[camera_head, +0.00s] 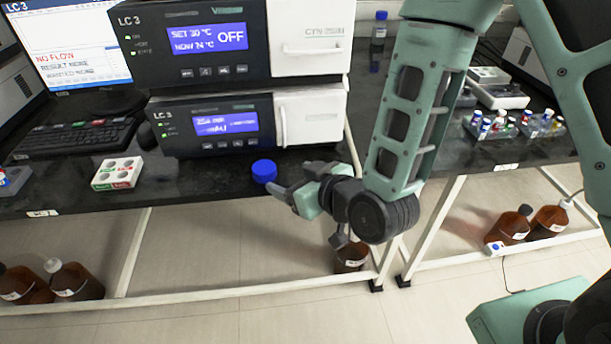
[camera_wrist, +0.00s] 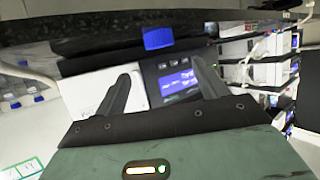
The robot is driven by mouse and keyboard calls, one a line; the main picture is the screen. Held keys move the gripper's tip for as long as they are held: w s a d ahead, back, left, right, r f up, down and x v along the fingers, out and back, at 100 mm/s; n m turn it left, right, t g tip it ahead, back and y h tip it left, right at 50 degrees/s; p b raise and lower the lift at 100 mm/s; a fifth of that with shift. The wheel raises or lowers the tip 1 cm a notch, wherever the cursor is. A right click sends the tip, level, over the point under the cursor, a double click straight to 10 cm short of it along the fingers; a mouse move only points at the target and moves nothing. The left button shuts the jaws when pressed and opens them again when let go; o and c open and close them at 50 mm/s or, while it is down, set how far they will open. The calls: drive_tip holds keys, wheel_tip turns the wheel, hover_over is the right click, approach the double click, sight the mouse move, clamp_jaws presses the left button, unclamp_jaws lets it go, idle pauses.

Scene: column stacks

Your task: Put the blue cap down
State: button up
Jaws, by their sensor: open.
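The blue cap (camera_head: 264,171) rests on the black bench top (camera_head: 215,185) in front of the lower LC 3 unit, near the bench's front edge. My gripper (camera_head: 284,193) is just to the right of and nearer than the cap, in front of the bench edge. In the wrist view the picture is turned over; the cap (camera_wrist: 158,39) shows beyond the fingertips on the dark bench. The two fingers (camera_wrist: 160,82) stand apart with nothing between them. No contact between cap and fingers shows.
Two stacked LC 3 units (camera_head: 230,125) stand behind the cap. A white and green-red vial box (camera_head: 117,174) and a keyboard (camera_head: 75,138) are to the left. Brown bottles (camera_head: 75,283) stand below the bench. The bench between box and cap is clear.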

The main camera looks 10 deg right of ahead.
drive_tip(key=s+d+r+g+h, duration=0.2)
drive_tip(key=s+r+g, duration=0.1)
drive_tip(key=s, duration=0.4)
drive_tip(key=s+d+r+n+g+h, duration=0.1)
drive_tip(key=s+d+r+g+h, duration=0.1)
drive_tip(key=s, duration=0.5)
drive_tip(key=s+d+r+g+h, duration=0.2)
drive_tip(key=s+d+r+g, duration=0.1)
drive_tip(key=s+g, duration=0.3)
drive_tip(key=shift+s+d+r+g, duration=0.3)
drive_tip(key=shift+s+d, duration=0.25)
drive_tip(key=shift+s, duration=0.1)
